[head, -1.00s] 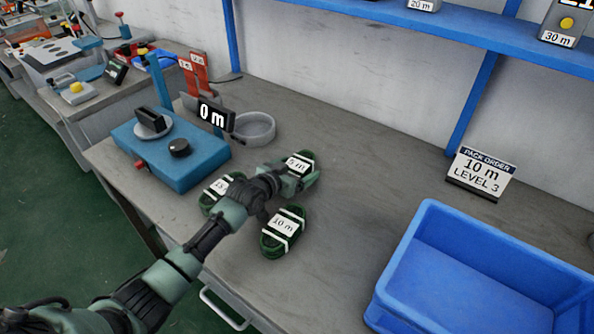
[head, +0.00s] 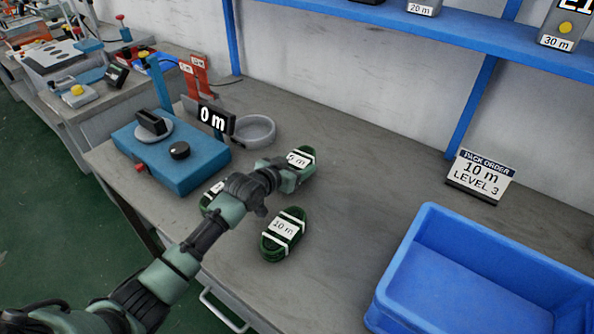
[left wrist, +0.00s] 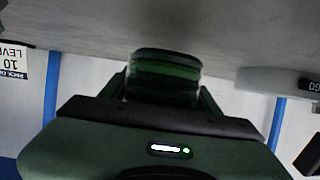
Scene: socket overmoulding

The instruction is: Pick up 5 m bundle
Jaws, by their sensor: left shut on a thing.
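The 5 m bundle (head: 305,154) is dark green with white bands and a white label. It is on the workbench behind the other bundles, partly hidden by my left gripper (head: 295,173). My left gripper is shut on it. In the left wrist view, the green bundle (left wrist: 165,72) sits between the two fingers. I cannot tell whether it is clear of the bench. The 10 m bundle (head: 283,234) lies in front and to the right of my arm. Another bundle (head: 206,200) is mostly hidden behind the arm. My right gripper is out of view.
A blue measuring device (head: 170,160) with a "0 m" display (head: 212,117) and a grey round dish (head: 254,130) stand at the left. A blue bin (head: 410,258) is at the front right, with a pack order sign (head: 481,176) behind it.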

